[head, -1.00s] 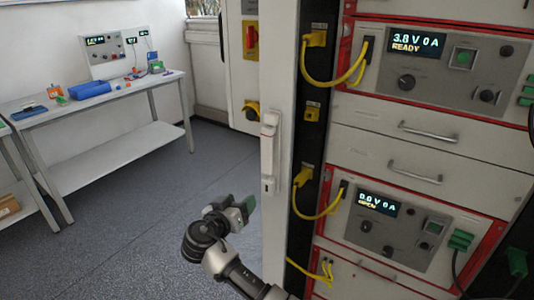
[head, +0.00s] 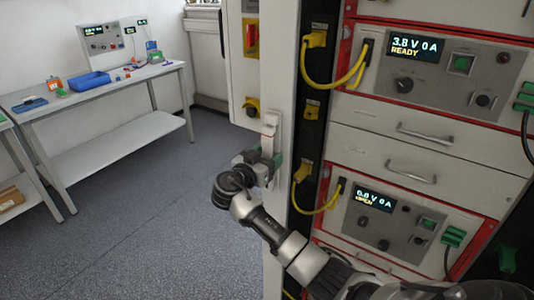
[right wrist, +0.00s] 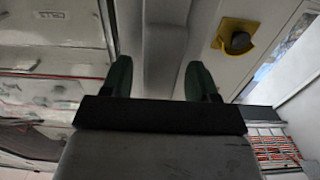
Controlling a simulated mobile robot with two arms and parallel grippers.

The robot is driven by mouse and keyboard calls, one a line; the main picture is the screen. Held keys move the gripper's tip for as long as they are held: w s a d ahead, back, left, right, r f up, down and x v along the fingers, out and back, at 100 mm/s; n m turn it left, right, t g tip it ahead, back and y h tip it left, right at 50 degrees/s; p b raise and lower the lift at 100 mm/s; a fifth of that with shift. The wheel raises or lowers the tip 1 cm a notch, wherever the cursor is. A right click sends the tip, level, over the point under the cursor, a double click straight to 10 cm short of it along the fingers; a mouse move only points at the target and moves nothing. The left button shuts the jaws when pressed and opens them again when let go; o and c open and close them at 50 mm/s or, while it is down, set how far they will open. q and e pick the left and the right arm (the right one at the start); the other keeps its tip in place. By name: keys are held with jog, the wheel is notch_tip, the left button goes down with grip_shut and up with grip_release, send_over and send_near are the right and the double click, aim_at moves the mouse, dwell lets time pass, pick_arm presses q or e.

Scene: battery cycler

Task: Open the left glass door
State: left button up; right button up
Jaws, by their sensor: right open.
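The pale door handle (head: 270,130) is mounted upright on the white frame post (head: 277,235) of the cabinet. I cannot clearly make out the glass pane. My right gripper (head: 268,162) is at the lower part of the handle in the head view, partly covering it. In the right wrist view, the two green fingertips (right wrist: 160,80) are apart, with the grey handle bar (right wrist: 166,40) running between them. I cannot tell whether they touch it. My left gripper is not in view.
Right of the post stands a cycler rack (head: 400,125) with yellow cables (head: 335,75) and lit displays. A wall box (head: 243,60) with a red switch is behind the post. A workbench (head: 120,82) stands at the far left. The grey floor (head: 130,215) between is clear.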

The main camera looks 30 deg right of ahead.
aim_at(266, 156)
jog(key=shift+d, duration=0.1)
grip_shut()
jog(key=shift+a+y, duration=0.35)
jog(key=shift+y, duration=0.05)
jog(key=shift+s+a+r+g+y, duration=0.35)
jog(key=shift+a+r+g+y, duration=0.25)
jog(key=shift+y, duration=0.4)
jog(key=shift+s+a+r+y+p, duration=0.15)
jog(key=shift+a+r+y+p, duration=0.25)
jog(key=shift+y+p, duration=0.35)
jog(key=shift+a+f+g, duration=0.1)
jog(key=shift+f+g, duration=0.1)
jog(key=shift+g, duration=0.1)
